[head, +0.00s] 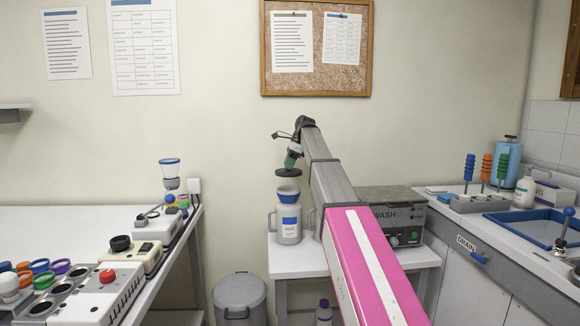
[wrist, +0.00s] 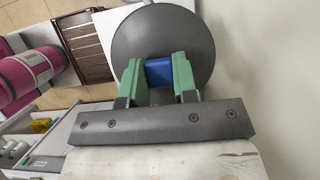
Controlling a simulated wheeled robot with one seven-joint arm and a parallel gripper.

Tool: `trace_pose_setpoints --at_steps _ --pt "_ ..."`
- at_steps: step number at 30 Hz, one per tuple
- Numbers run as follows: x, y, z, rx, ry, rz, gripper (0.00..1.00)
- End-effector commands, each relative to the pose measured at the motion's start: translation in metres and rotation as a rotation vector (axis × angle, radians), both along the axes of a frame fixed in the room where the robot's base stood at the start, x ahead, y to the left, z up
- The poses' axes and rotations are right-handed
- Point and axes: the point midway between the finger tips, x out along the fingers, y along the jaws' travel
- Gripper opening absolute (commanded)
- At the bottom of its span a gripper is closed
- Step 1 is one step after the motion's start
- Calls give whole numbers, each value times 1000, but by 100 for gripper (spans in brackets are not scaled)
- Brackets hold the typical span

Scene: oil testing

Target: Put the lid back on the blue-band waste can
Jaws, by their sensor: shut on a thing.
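My gripper (head: 292,158) is shut on the blue knob (wrist: 159,72) of a dark round lid (wrist: 200,40). In the head view the lid (head: 287,171) hangs roughly level above the blue-band waste can (head: 288,222). The can is pale, with a blue label, a side handle and a blue-rimmed funnel-like top. It stands upright on a small white table. A clear gap separates lid and can. In the wrist view the green fingers flank the knob, and the can is not seen.
My arm covers part of the small table (head: 415,256) and the grey WASH box (head: 400,212) to the right. A grey lidded bin (head: 240,296) stands on the floor.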

Motion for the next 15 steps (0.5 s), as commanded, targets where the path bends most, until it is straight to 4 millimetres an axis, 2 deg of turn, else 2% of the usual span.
trace_pose_setpoints --at_steps 15 --pt "-1 0 -38 0 1 0 4"
